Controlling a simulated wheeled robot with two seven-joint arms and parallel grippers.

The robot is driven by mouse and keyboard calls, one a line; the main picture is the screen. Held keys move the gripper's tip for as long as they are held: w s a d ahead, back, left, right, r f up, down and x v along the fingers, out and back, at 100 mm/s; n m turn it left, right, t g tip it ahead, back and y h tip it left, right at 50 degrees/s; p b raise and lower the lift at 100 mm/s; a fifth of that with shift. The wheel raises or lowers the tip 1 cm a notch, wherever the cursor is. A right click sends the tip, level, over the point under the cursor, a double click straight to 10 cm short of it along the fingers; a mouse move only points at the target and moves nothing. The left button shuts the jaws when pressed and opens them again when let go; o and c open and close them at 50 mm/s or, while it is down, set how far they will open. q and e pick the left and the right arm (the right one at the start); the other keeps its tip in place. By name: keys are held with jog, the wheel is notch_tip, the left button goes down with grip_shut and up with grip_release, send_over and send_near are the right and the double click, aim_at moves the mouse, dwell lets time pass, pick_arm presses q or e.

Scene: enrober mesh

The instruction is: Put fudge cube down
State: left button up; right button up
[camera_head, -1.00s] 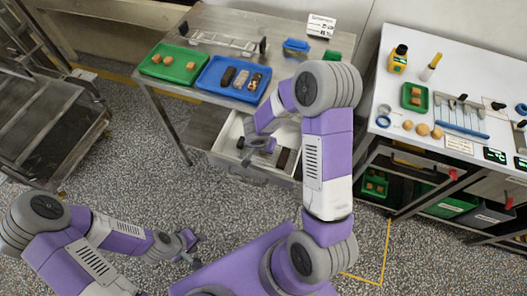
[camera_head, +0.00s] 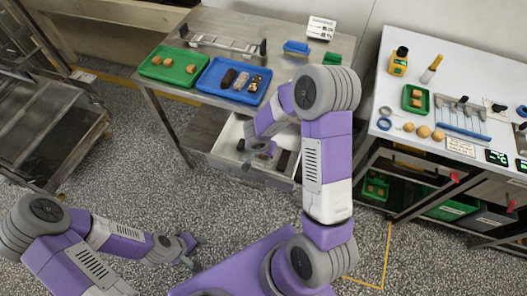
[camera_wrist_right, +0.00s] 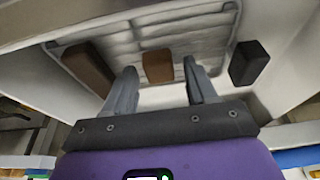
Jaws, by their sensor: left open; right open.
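In the head view, my own right arm partly hides the drawer. My left gripper (camera_head: 189,250) is open and empty over the floor.
The white table (camera_head: 470,90) at the right holds tools and a small green tray (camera_head: 408,108). The drawer walls surround my right gripper.

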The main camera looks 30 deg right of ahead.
pick_arm(q)
notch_tip(320, 180, up, 6)
jog(key=p, duration=0.6)
jog(key=shift+r, duration=0.15)
pick_arm(e)
jog(key=v, duration=1.2)
